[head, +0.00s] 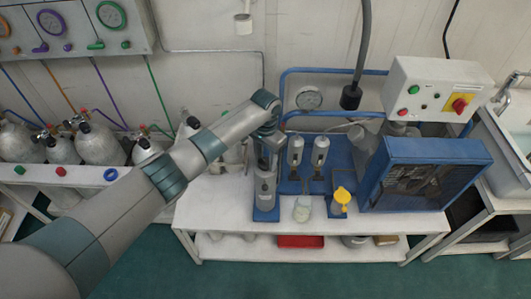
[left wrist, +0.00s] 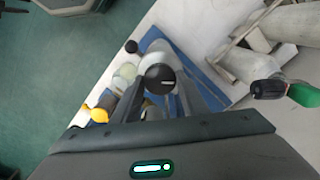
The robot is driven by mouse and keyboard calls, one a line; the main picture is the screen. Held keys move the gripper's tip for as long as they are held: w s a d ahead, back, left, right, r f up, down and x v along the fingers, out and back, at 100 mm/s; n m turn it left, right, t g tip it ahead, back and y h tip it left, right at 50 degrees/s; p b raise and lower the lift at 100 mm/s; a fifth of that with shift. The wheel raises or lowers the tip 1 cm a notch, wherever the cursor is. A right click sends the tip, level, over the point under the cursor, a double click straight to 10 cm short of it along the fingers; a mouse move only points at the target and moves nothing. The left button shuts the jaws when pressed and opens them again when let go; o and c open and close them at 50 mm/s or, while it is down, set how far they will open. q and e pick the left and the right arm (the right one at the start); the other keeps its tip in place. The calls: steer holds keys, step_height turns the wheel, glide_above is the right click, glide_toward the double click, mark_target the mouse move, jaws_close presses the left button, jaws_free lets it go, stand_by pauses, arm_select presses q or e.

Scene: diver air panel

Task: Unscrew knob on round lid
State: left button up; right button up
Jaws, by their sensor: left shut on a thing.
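My left gripper (head: 268,147) reaches down from above onto a grey upright canister (head: 265,185) on the blue stand of the white bench. In the left wrist view, a round black knob (left wrist: 160,78) with a pale mark sits on a light grey round lid (left wrist: 153,62). The fingers of my left gripper (left wrist: 161,94) stand on both sides of the knob and are shut on it. The gripper hides the knob in the head view. Whether the knob has turned cannot be told. My right gripper is in neither view.
A yellow-topped container (head: 340,200) and a glass jar (head: 302,209) stand right of the canister. Two grey cylinders (head: 320,150) stand behind them. A blue-framed compressor (head: 425,175) fills the bench's right side. Several gas bottles (head: 98,143) line the left bench.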

arm_select(q)
steer(key=n+p, duration=0.2)
steer(key=shift+r+n, duration=0.2)
steer(key=shift+n, duration=0.2)
steer(key=n+p, duration=0.2)
steer(key=n, duration=0.1)
steer(key=shift+n+p, duration=0.3)
steer(key=shift+p, duration=0.1)
steer(key=n+p, duration=0.1)
steer(key=n, duration=0.1)
steer(key=shift+d+n+p, duration=0.1)
steer(key=shift+n+p, duration=0.2)
steer(key=shift+n, duration=0.1)
steer(key=n+p, duration=0.1)
steer(key=n, duration=0.1)
steer(key=shift+f+n, duration=0.1)
steer(key=shift+n, duration=0.3)
steer(key=n, duration=0.2)
steer(key=shift+n+p, duration=0.3)
steer(key=n, duration=0.2)
steer(key=shift+f+n, duration=0.1)
steer(key=shift+n, duration=0.3)
steer(key=n, duration=0.4)
steer(key=shift+n, duration=1.3)
